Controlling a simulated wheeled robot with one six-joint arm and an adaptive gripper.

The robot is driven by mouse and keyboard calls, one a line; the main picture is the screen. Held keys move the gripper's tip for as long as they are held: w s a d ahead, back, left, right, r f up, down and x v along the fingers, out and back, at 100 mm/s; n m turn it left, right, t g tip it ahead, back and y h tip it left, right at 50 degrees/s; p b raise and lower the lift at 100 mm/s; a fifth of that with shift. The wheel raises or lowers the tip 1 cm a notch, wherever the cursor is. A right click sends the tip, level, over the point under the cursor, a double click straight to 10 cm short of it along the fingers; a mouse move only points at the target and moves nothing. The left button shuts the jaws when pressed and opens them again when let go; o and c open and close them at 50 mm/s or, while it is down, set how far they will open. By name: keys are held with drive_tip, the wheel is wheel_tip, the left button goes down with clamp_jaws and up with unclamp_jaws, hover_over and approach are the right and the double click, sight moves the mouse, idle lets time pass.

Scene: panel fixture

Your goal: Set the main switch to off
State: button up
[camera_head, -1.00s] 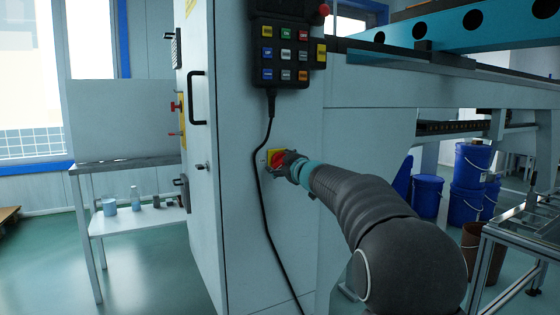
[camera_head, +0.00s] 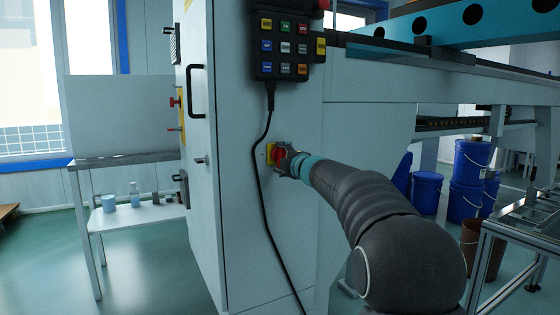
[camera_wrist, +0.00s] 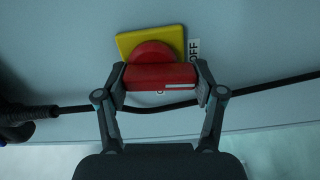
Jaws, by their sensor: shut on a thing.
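The main switch has a red handle (camera_wrist: 158,75) on a yellow plate (camera_wrist: 127,43) in the wrist view. My gripper (camera_wrist: 161,82) has one finger on each side of the handle and is shut on it. A white mark shows on the handle's right half. A white OFF label (camera_wrist: 194,52) stands beside the plate at the right, its letters turned sideways. Another label under the handle is mostly hidden. In the head view, the red handle (camera_head: 279,156) looks about upright on the cabinet side, with my gripper (camera_head: 285,159) at it from the right.
A black cable (camera_head: 257,175) hangs from the keypad pendant (camera_head: 285,50) close to the switch's left; it crosses behind my fingers in the wrist view (camera_wrist: 255,94). A metal-framed table (camera_head: 510,225) and blue buckets (camera_head: 470,175) stand at the right.

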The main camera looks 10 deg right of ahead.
drive_tip(key=shift+n, duration=0.6)
drive_tip(key=o, duration=1.1)
drive_tip(key=shift+o, duration=0.2)
drive_tip(key=v, duration=1.2)
